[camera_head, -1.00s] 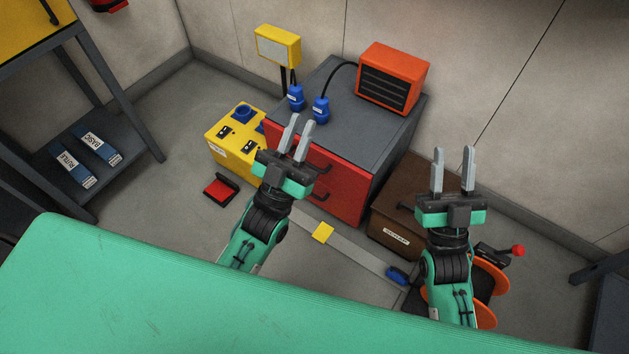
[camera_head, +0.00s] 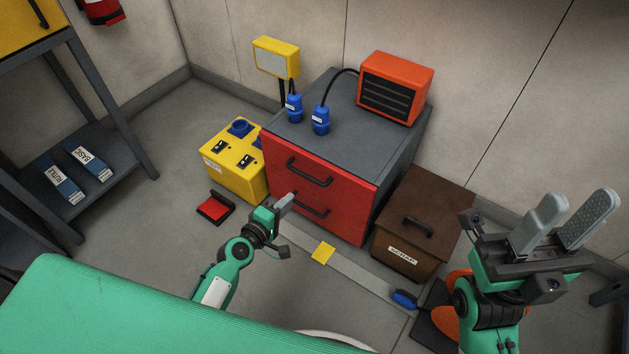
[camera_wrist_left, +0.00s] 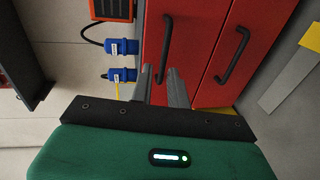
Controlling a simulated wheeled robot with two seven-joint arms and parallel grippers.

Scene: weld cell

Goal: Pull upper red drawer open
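The upper red drawer (camera_head: 325,182) is flush in the grey-topped cabinet (camera_head: 340,105), and its black handle (camera_head: 308,171) is uncovered in the head view. The lower red drawer (camera_head: 345,222) is also shut. My left gripper (camera_head: 287,202) is in front of the cabinet, appearing below the upper handle and near the left end of the lower handle. In the left wrist view its fingers (camera_wrist_left: 160,74) are apart, with the upper handle (camera_wrist_left: 166,45) beyond them; I see no grip. The lower handle (camera_wrist_left: 232,56) is further right there. My right gripper (camera_head: 566,218) is open and empty, at the right.
An orange heater (camera_head: 395,87) and blue plugs (camera_head: 320,119) are on the cabinet top. A yellow box (camera_head: 235,172) stands left of the cabinet, a brown scrap box (camera_head: 410,245) right. A red pedal (camera_head: 214,209) and grey strip (camera_head: 350,268) lie on the floor before it.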

